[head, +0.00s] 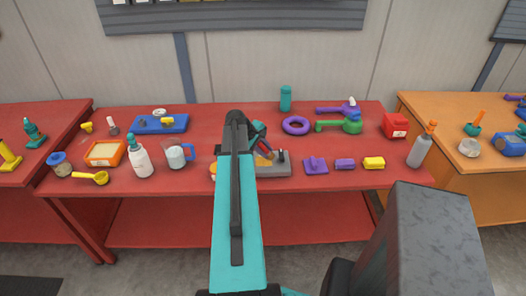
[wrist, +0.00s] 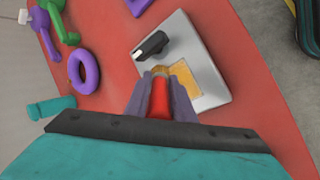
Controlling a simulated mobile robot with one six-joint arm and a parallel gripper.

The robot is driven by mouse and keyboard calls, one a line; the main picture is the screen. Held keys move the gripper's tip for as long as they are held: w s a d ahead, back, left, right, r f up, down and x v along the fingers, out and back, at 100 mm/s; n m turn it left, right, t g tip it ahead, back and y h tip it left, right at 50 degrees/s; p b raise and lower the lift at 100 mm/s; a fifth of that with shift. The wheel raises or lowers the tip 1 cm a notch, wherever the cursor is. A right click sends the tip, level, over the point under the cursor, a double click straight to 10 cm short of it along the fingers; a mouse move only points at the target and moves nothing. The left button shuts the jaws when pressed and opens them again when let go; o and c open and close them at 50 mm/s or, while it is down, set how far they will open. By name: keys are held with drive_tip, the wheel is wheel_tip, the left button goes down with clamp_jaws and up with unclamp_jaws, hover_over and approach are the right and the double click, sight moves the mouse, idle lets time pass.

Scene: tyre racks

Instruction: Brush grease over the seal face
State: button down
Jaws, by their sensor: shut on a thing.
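A grey plate (wrist: 207,62) with an orange-tan square patch (wrist: 187,78) on its face lies on the red table. It also shows in the head view (head: 276,170), partly behind my arm. A black knob (wrist: 151,45) stands on the plate's far part. My gripper (wrist: 160,92) is shut on a red-handled brush (wrist: 158,105), whose tan tip (wrist: 160,71) is over the plate beside the orange patch. I cannot tell whether the tip touches. In the head view my gripper (head: 262,148) is mostly hidden by my arm.
On the red table (head: 330,178), a purple ring (head: 295,125), teal bottle (head: 286,98) and green tool (head: 340,126) are behind the plate. Small purple blocks (head: 316,166) and a yellow block (head: 374,163) lie to its right. A pitcher (head: 178,154) and white bottle (head: 140,160) stand left.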

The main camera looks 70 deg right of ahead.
drive_tip(key=shift+f, duration=0.1)
idle(0.4)
drive_tip(key=shift+w+a, duration=0.25)
drive_tip(key=shift+w, duration=0.3)
drive_tip(key=shift+w+a, duration=0.2)
drive_tip(key=shift+w, duration=0.3)
drive_tip(key=shift+s+d, duration=0.1)
drive_tip(key=shift+s+d, duration=0.2)
drive_tip(key=shift+s, duration=0.35)
drive_tip(key=shift+s+d, duration=0.2)
drive_tip(key=shift+s, duration=0.3)
drive_tip(key=shift+w, duration=0.15)
drive_tip(key=shift+w+a, duration=0.25)
drive_tip(key=shift+w, duration=0.2)
